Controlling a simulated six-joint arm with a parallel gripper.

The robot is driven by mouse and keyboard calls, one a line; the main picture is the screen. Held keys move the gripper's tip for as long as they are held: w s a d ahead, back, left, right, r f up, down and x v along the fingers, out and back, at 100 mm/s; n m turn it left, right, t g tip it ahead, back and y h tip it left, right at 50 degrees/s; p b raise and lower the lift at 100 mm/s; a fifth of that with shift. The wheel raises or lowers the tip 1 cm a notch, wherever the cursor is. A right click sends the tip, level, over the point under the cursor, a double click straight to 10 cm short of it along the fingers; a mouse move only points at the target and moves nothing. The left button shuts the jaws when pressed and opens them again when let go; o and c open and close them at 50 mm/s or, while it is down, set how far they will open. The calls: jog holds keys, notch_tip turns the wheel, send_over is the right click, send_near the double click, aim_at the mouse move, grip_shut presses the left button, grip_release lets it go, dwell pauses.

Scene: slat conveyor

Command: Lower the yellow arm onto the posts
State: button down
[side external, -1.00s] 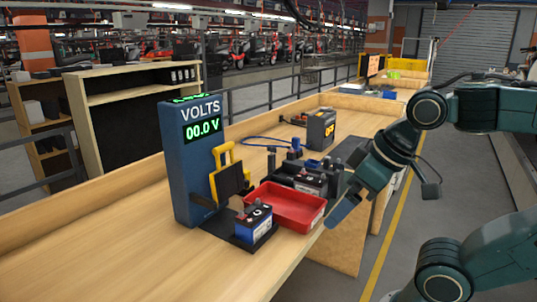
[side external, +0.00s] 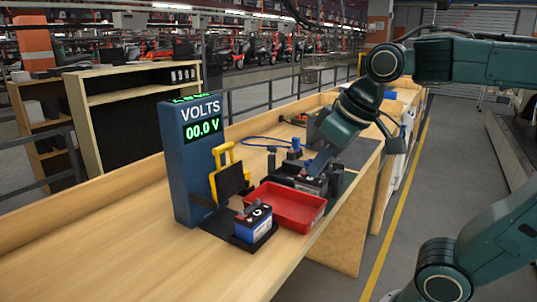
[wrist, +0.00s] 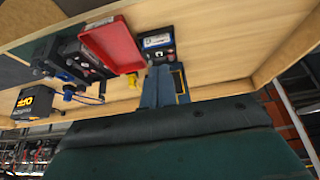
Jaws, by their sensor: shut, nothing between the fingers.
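The yellow arm (side external: 222,160) stands raised and tilted against the front of the blue voltmeter tower (side external: 187,150), with a black plate (side external: 230,181) at its lower part. The tower's display reads 00.0 V. In front of it, a blue and white battery (side external: 252,226) sits on a black base with its posts (side external: 250,209) uncovered on top; the battery also shows in the wrist view (wrist: 157,40).
A red tray (side external: 287,207) lies right of the battery, close to it. Dark batteries in a black holder (side external: 311,183) and a blue cable (side external: 262,140) stand behind it. The wooden bench (side external: 130,240) is clear at the front left.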

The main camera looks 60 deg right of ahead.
jog(key=w+r, duration=0.4)
jog(key=w, duration=0.6)
jog(key=w+r, duration=0.4)
jog(key=w, duration=0.7)
jog(key=shift+w+a+r, duration=0.25)
jog(key=shift+r, duration=0.05)
jog(key=shift+f+g, duration=0.15)
jog(key=shift+g, duration=0.15)
jog(key=x, duration=0.9)
jog(key=shift+w+f, duration=0.25)
jog(key=shift+f, duration=0.05)
